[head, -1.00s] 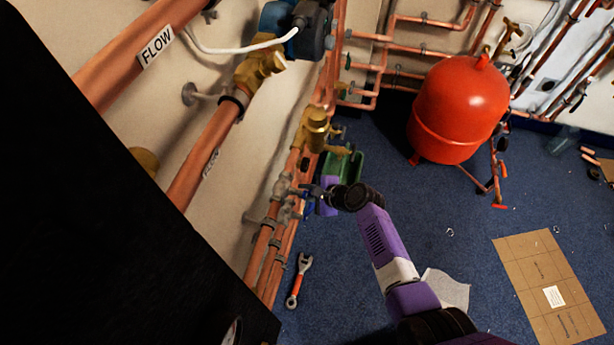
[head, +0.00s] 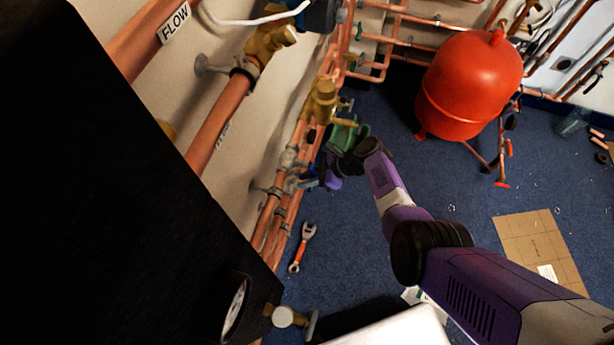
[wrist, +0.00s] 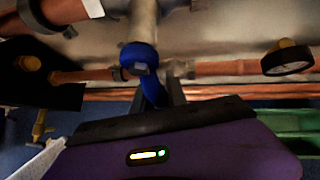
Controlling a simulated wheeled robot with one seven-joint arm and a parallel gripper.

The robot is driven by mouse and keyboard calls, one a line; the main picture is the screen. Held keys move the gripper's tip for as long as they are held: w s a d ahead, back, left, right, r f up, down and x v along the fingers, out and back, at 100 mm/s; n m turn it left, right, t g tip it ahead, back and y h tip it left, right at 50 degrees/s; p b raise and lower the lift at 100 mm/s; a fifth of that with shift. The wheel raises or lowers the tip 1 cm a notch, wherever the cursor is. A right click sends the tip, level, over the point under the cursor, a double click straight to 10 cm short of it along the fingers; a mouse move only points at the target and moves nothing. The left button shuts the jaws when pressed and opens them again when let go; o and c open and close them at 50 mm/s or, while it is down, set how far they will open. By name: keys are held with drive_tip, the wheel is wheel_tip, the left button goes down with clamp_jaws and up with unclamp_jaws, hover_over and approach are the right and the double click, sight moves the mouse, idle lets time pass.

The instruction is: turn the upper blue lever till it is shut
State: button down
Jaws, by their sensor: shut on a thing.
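The blue lever (wrist: 140,58) shows in the wrist view, fixed on a valve on a grey metal pipe piece (wrist: 143,22). My gripper (wrist: 156,92) is shut on this blue lever, with its dark fingers either side of the lever's lower end. In the head view my gripper (head: 316,178) is at the copper pipes low on the wall, and the lever there is mostly hidden by my wrist. I cannot tell from these frames whether this is the upper of several levers, or its exact angle.
A round gauge (wrist: 288,58) is right of the lever in the wrist view. A brass valve (head: 322,101) stands above my gripper in the head view. A wrench (head: 302,248) lies on the blue floor. A red tank (head: 468,85) stands beyond; a black panel (head: 110,210) fills the left.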

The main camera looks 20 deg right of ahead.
sight(313, 175)
drive_tip(key=shift+s+a+f, duration=0.15)
drive_tip(key=shift+s+a, duration=0.05)
drive_tip(key=shift+s, duration=0.15)
drive_tip(key=c, duration=1.3)
unclamp_jaws()
drive_tip(key=shift+c, duration=0.2)
drive_tip(key=shift+w+d, duration=0.1)
drive_tip(key=p+v, duration=0.3)
drive_tip(key=v, duration=0.5)
drive_tip(key=shift+w+f, duration=0.1)
